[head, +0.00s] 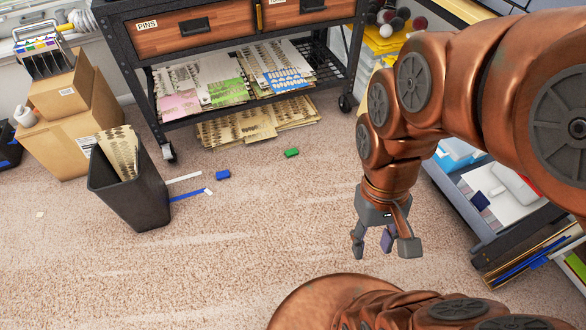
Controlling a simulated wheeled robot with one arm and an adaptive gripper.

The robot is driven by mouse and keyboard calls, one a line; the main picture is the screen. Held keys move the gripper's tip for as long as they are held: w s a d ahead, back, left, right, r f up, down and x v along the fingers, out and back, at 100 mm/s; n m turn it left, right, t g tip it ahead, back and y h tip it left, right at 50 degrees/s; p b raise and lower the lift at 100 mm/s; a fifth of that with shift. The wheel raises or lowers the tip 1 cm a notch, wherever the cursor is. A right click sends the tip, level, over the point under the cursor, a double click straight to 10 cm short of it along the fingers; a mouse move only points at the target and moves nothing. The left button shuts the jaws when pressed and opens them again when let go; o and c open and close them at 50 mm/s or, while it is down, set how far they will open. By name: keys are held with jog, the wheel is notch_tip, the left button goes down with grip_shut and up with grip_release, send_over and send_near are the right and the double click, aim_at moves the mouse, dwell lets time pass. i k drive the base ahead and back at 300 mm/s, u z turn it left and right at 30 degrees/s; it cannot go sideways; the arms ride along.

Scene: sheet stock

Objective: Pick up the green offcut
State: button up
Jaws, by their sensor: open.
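The green offcut (291,153) is a small green piece lying on the carpet, in front of the wheeled cart and right of the blue pieces. My gripper (385,248) points down in the right half of the head view, to the right of and nearer than the offcut. Its fingers are apart and nothing shows between them. The offcut is in plain view and my gripper is clear of it.
A small blue piece (222,175) and thin blue and white strips lie left of the offcut, beside a dark bin (136,195). The cart (255,107) holds sheet stock behind. A grey drawer unit (470,225) stands right. Carpet in front is clear.

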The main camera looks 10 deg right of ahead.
aim_at(292, 152)
jog(key=z, duration=0.05)
jog(key=k, duration=0.55)
jog(key=u, duration=1.05)
jog(key=i, duration=1.8)
jog(key=z, duration=0.8)
jog(key=i, duration=0.35)
jog(key=z, duration=0.25)
